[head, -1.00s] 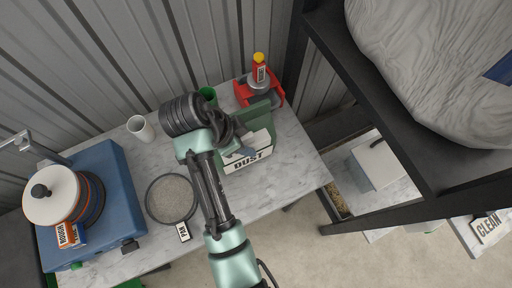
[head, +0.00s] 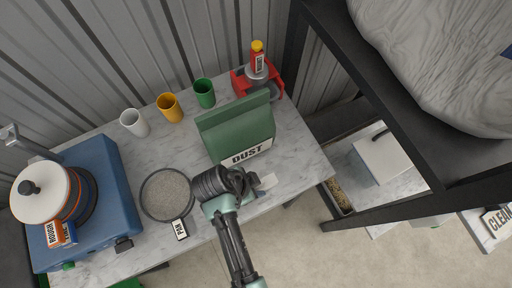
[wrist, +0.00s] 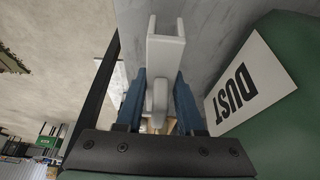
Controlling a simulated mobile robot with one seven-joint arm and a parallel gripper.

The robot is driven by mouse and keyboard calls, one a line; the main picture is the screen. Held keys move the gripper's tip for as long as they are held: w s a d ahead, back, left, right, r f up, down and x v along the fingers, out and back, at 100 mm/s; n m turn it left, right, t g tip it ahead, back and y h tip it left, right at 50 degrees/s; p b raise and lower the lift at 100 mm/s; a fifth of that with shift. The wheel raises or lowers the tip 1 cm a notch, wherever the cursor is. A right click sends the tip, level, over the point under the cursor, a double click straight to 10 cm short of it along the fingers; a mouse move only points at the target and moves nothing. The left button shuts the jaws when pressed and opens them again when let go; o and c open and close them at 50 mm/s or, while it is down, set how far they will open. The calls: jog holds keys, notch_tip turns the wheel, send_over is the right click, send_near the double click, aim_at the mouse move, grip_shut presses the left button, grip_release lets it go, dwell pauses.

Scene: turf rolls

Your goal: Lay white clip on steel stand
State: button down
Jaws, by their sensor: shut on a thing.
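The white clip (wrist: 164,50) is between the two blue fingers of my gripper (wrist: 160,100) in the wrist view. It extends beyond the fingertips, with a forked outer end. In the head view my gripper (head: 255,184) is in front of the green DUST bag, near the table's front edge, and a white piece of the clip (head: 267,181) shows beside it. I cannot clearly identify the steel stand. A grey metal round piece (head: 257,74) sits under the red bottle at the back, and a grey metal post (head: 10,134) rises at the far left.
The green DUST bag (head: 235,128) stands right of centre. White (head: 134,122), yellow (head: 169,107) and green cups (head: 204,92) stand behind. A black shelf frame (head: 390,90) rises at right.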

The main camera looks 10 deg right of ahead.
aim_at(256, 189)
jog(key=shift+f, duration=1.55)
jog(key=shift+f, duration=0.1)
jog(key=c, duration=0.5)
grip_release()
jog(key=shift+r, duration=0.25)
jog(key=v, duration=1.1)
jog(key=shift+a+r, duration=0.15)
jog(key=shift+r, duration=0.25)
